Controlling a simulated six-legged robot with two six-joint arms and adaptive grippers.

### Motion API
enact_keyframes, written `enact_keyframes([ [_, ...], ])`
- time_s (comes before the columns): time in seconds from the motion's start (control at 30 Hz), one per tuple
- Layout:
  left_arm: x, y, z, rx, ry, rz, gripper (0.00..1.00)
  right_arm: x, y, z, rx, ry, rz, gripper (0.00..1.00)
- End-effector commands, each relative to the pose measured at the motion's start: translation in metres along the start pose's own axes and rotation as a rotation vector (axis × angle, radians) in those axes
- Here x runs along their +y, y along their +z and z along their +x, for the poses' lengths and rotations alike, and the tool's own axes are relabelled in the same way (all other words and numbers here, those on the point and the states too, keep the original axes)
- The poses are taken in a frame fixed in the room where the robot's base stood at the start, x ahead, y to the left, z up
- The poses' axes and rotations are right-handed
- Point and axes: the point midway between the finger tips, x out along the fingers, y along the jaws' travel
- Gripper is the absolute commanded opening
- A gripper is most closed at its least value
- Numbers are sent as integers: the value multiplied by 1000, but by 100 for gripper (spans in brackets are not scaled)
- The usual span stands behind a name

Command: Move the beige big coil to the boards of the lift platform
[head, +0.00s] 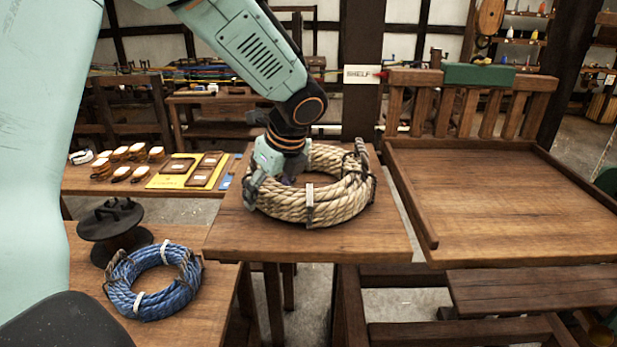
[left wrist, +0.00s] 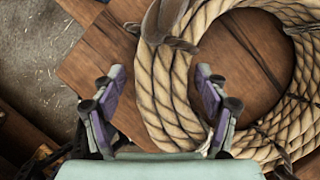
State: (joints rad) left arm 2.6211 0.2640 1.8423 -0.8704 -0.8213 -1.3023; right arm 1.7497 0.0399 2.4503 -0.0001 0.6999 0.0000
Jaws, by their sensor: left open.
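The beige big coil (head: 335,200) lies flat on a wooden table (head: 290,243) in the middle of the head view, tied with dark bands and one pale band. My left gripper (head: 268,183) is at the coil's left side, pointing down and open. In the left wrist view, the gripper (left wrist: 162,100) has one finger outside the coil (left wrist: 165,85) and the other towards its hole, with rope between them. Whether the fingers touch the rope cannot be told. A wide boarded platform (head: 500,195) with raised edges and a slatted back stands to the right; it looks bare. My right gripper is not in view.
A blue coil (head: 155,283) and a dark spool (head: 115,230) sit on a lower table at left. A "SHELF" sign (head: 362,75) is on a post. A narrow gap separates table and platform.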

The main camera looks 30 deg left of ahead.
Motion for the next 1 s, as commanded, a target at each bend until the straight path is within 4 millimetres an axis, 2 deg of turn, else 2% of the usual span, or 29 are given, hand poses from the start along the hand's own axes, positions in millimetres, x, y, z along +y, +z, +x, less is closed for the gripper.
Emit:
enact_keyframes([
  [0.1,-1,0,0,0,0,-1,74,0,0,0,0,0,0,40],
  [0.9,-2,0,-1,0,-2,0,6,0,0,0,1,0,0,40],
  [1.0,-2,0,-1,0,-2,0,0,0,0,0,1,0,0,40],
])
